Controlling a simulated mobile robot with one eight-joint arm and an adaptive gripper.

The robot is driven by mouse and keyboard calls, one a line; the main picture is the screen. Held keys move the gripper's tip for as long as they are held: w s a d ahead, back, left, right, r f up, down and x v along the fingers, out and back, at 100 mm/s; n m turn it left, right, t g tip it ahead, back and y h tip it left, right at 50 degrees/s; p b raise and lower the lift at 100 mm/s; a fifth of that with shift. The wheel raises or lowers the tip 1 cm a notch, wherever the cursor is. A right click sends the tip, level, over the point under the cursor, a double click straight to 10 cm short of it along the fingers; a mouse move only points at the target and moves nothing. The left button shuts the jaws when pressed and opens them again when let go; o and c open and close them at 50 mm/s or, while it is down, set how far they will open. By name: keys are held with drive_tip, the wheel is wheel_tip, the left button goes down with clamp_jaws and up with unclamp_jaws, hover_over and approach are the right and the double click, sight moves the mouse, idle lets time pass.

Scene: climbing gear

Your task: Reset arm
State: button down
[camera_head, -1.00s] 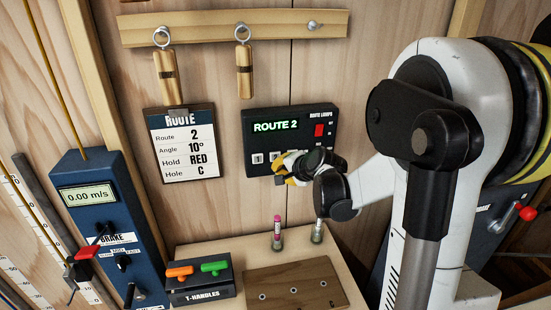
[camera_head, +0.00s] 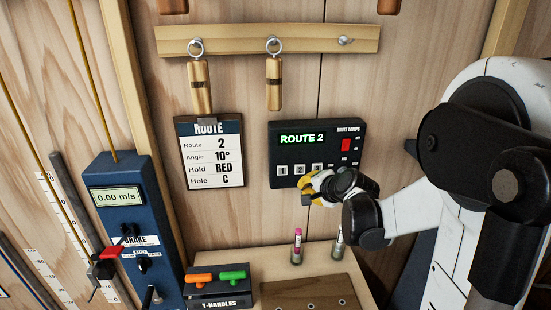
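My gripper (camera_head: 318,190), with yellow and dark fingers, is in front of the lower right part of the black route lamps panel (camera_head: 287,158). It hides some of the panel's lower edge. I cannot tell whether the fingers are open or shut, or whether they touch the panel. The panel's display reads ROUTE 2 in green. Numbered buttons show below the display, and a red switch (camera_head: 346,145) is on the right. My arm reaches in from the right side of the view.
The route card (camera_head: 210,180) hangs left of the panel. Wooden hangboard pieces hang above from a rail (camera_head: 320,33). A blue brake box (camera_head: 120,200) stands at left. Below are a T-handles box (camera_head: 217,303), a wooden plate (camera_head: 310,293) and two small upright pieces.

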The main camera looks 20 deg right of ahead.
drive_tip(key=s+a+f+n+g+b, duration=0.2)
drive_tip(key=s+a+f+n+b, duration=0.6)
drive_tip(key=s+a+b, duration=0.45)
drive_tip(key=s+a+f+n+g+b, duration=0.1)
drive_tip(key=s+a+f+n+b, duration=0.1)
drive_tip(key=s, duration=0.4)
drive_tip(key=s+a+f+n+g+b, duration=0.1)
drive_tip(key=s+a+f+n+b, duration=0.2)
drive_tip(key=s+f+n+b, duration=0.1)
wheel_tip(320, 180, down, 3)
drive_tip(key=s+b, duration=0.1)
drive_tip(key=s, duration=0.1)
drive_tip(key=shift+s+f+n+b, duration=0.15)
drive_tip(key=shift+s+n+b, duration=0.15)
drive_tip(key=shift+s+b, duration=0.1)
